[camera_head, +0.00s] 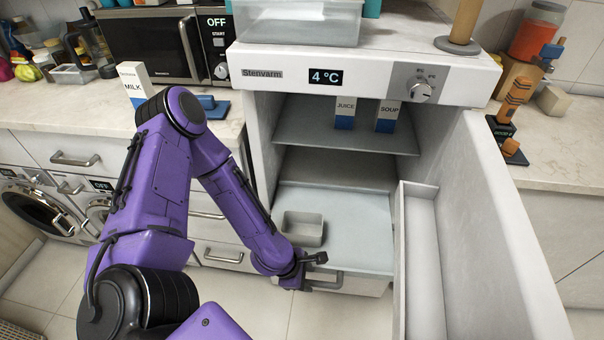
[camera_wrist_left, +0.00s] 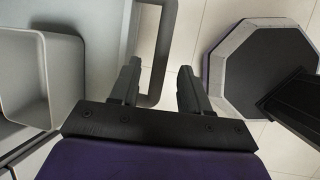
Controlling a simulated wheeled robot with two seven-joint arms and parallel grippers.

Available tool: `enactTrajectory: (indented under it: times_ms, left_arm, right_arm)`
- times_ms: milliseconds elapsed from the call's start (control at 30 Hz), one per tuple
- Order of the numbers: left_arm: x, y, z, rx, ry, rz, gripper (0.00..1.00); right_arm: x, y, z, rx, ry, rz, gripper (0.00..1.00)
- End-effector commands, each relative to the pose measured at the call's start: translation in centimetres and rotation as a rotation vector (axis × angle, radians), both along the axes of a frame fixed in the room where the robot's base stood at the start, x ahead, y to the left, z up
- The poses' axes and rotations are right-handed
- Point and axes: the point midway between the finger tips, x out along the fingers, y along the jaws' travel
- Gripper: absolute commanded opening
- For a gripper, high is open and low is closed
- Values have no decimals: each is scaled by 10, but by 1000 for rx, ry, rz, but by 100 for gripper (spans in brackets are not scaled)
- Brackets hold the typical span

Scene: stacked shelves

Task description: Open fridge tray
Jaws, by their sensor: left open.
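The fridge (camera_head: 262,140) stands with its door (camera_head: 490,220) swung open to the right. Low in it is the fridge tray (camera_head: 350,235), a pale grey surface with a dark grey bar handle (camera_head: 325,284) at its front. My left gripper (camera_head: 310,266) is open at this handle. In the left wrist view the handle (camera_wrist_left: 168,45) is a grey loop. Its outer bar runs between the two open fingers of my left gripper (camera_wrist_left: 160,85), and the left finger overlaps the loop. I cannot tell whether they touch. My right gripper is not in view.
A small grey bin (camera_head: 303,229) sits on the tray's left; it also shows in the left wrist view (camera_wrist_left: 25,75). A juice carton (camera_head: 345,113) and a soup carton (camera_head: 387,116) stand on the upper shelf. The door's inner rack (camera_head: 424,265) borders the right side. Floor in front is clear.

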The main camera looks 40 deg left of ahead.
Motion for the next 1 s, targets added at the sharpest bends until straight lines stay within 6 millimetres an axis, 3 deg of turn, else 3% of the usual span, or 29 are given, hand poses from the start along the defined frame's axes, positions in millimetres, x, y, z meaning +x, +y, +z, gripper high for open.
enactTrajectory:
  times_ms: [100,300,1000]
  left_arm:
    - [-8,6,32,-2,-5,0,46]
    - [-20,14,60,0,-3,-1,46]
    - [-24,16,65,5,-4,-14,46]
  right_arm:
    - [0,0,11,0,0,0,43]
    - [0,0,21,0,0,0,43]
    - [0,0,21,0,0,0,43]
